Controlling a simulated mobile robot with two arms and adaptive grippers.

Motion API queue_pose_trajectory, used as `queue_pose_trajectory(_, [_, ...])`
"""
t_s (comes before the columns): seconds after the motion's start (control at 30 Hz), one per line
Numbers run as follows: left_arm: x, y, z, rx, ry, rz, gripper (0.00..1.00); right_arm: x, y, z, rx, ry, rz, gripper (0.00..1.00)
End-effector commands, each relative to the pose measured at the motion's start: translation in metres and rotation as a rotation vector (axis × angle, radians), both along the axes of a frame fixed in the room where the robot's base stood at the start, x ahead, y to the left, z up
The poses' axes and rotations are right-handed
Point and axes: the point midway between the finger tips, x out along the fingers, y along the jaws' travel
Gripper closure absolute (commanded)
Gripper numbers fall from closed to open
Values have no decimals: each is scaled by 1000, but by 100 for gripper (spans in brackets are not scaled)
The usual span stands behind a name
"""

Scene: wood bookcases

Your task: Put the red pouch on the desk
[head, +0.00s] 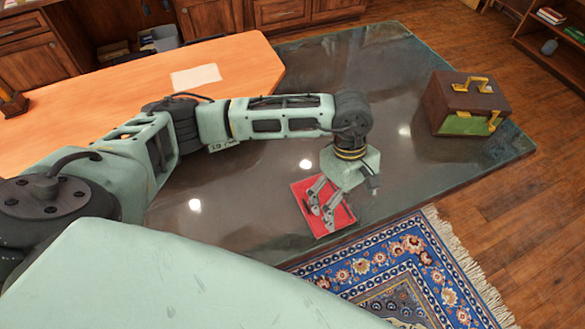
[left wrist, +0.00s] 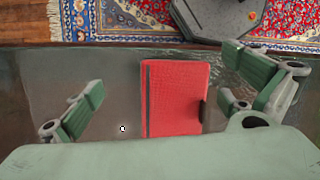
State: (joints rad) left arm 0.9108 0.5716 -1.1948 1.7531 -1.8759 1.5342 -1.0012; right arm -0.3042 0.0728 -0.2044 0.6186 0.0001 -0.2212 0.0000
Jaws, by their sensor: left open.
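The red pouch (head: 341,217) lies flat on the dark glossy desk top (head: 255,190), close to its front edge. My left gripper (head: 321,213) is over the pouch with its fingers apart and hides part of it. In the left wrist view the pouch (left wrist: 176,95) shows between the two spread fingers of my left gripper (left wrist: 165,78), and the fingers do not appear to touch it. A dark strip runs along one side of the pouch, and a small dark tab sits on the other. My right gripper is not in view.
A brown and green case with yellow handles (head: 466,103) stands at the right end of the dark top. An orange wood top (head: 130,100) with a paper sheet (head: 195,77) adjoins at the left. A patterned rug (head: 410,265) lies on the floor in front.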

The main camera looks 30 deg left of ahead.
Motion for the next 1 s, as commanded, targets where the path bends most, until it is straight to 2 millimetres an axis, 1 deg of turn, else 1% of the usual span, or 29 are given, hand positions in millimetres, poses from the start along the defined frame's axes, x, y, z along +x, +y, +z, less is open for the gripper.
queue_pose_trajectory(0.03, [9,20,-1,69,-65,-61,0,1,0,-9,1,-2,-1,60])
queue_pose_trajectory(0.1, [16,40,3,140,-123,-121,0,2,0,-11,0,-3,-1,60])
queue_pose_trajectory(0.2, [22,55,5,193,-161,-161,0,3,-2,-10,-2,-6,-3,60])
queue_pose_trajectory(0.3, [23,58,-3,205,-166,-169,0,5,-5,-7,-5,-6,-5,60])
queue_pose_trajectory(0.47, [23,56,-20,202,-163,-168,0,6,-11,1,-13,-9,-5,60])
queue_pose_trajectory(0.63, [23,53,-44,201,-161,-166,0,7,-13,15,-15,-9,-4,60])
queue_pose_trajectory(0.73, [24,53,-59,200,-163,-165,0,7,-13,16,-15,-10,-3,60])
queue_pose_trajectory(0.83, [24,53,-67,199,-164,-165,0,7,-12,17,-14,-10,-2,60])
queue_pose_trajectory(1.0, [25,53,-69,200,-166,-165,0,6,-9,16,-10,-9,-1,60])
